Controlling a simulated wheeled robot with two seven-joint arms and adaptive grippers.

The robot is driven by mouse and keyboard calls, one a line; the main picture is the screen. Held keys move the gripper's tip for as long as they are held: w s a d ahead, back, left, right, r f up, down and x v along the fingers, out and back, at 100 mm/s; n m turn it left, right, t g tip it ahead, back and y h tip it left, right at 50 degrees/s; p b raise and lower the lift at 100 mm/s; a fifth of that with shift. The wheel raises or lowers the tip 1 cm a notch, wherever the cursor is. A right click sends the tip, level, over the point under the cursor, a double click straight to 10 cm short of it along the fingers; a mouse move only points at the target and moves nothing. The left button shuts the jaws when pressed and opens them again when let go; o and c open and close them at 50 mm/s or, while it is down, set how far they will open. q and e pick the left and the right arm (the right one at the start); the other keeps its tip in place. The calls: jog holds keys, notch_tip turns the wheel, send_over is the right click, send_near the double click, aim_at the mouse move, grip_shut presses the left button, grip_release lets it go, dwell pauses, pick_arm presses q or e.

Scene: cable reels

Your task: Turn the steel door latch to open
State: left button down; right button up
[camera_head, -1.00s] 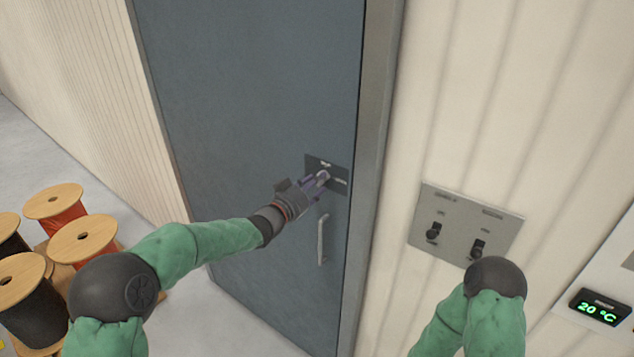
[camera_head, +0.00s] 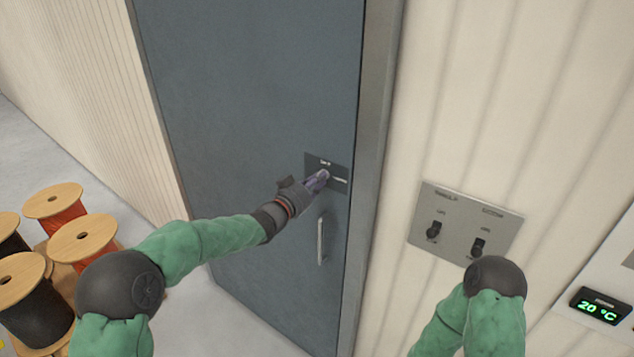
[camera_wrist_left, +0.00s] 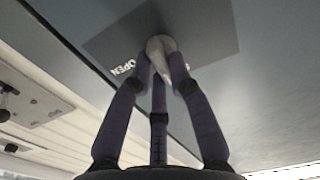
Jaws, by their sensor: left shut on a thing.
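The steel door latch (camera_wrist_left: 160,46) sits on a dark plate on the grey-blue door (camera_head: 260,90). The plate (camera_head: 341,172) carries small white lettering, and the word OPEN is readable in the left wrist view. My left gripper (camera_head: 322,178) is at the plate, its fingers shut on the latch; the fingers (camera_wrist_left: 161,68) also show closed around it in the left wrist view. In the head view the fingers hide most of the latch. My right arm shows at the lower right, but its gripper is not in view.
A vertical door handle (camera_head: 321,240) is below the plate. A switch panel (camera_head: 466,222) and a green 20 °C display (camera_head: 600,307) are on the wall at the right. Several cable reels (camera_head: 84,241) stand at the lower left.

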pick_arm(q)
jog(key=m+b, duration=0.8)
jog(key=f+m+b, duration=0.1)
jog(key=m+b, duration=0.3)
jog(key=m, duration=0.1)
jog(key=shift+b, duration=0.35)
jog(key=shift+m+b, duration=1.3)
jog(key=shift+m, duration=1)
jog(key=c, duration=1.1)
grip_release()
jog(key=shift+c, duration=0.2)
